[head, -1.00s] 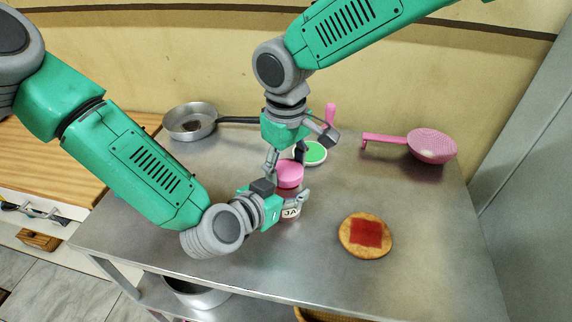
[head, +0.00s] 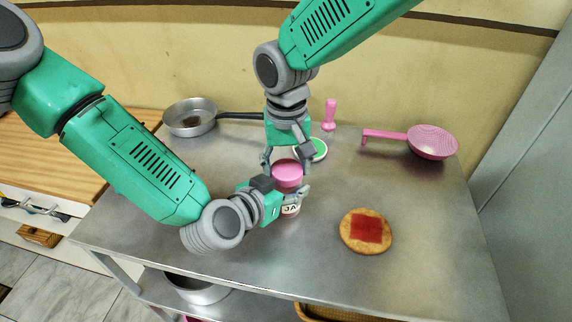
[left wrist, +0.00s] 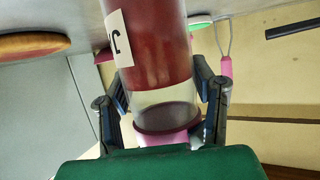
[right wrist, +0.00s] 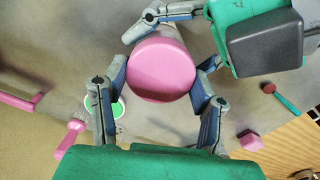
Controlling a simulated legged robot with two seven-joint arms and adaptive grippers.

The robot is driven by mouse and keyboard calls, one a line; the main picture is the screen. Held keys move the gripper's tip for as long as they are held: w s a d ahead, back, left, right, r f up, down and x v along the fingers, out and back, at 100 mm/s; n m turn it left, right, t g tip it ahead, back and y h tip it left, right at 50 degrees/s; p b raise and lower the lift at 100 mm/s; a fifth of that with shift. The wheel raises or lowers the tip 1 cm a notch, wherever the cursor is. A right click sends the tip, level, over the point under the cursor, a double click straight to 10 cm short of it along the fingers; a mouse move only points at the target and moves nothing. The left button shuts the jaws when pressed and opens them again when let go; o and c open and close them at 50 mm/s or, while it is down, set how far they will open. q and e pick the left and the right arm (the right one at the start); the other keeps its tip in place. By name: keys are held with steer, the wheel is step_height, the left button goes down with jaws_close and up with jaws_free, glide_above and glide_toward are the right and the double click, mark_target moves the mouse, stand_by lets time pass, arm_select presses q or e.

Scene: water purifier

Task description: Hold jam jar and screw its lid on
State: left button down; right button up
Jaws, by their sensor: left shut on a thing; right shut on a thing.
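The jam jar (head: 291,210) stands upright on the metal table, with dark red jam and a white label. In the left wrist view the jar (left wrist: 160,55) shows red contents and a clear band near its mouth. My left gripper (head: 285,197) is shut around the jar from the left. The pink lid (head: 287,172) sits at the jar's mouth; I cannot tell how far it is threaded. My right gripper (head: 287,162) comes from above and is shut on the lid. In the right wrist view the round lid (right wrist: 162,70) lies between the fingers.
A round bread slice with a red square (head: 366,232) lies right of the jar. A green-and-white disc (head: 316,150) and a pink-handled tool (head: 329,115) are behind the grippers. A pink strainer (head: 432,142) is back right, a pan (head: 190,118) back left.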

steer(key=o, duration=0.8)
steer(key=shift+r, duration=2.3)
steer(key=shift+n, duration=0.3)
steer(key=shift+c, duration=0.2)
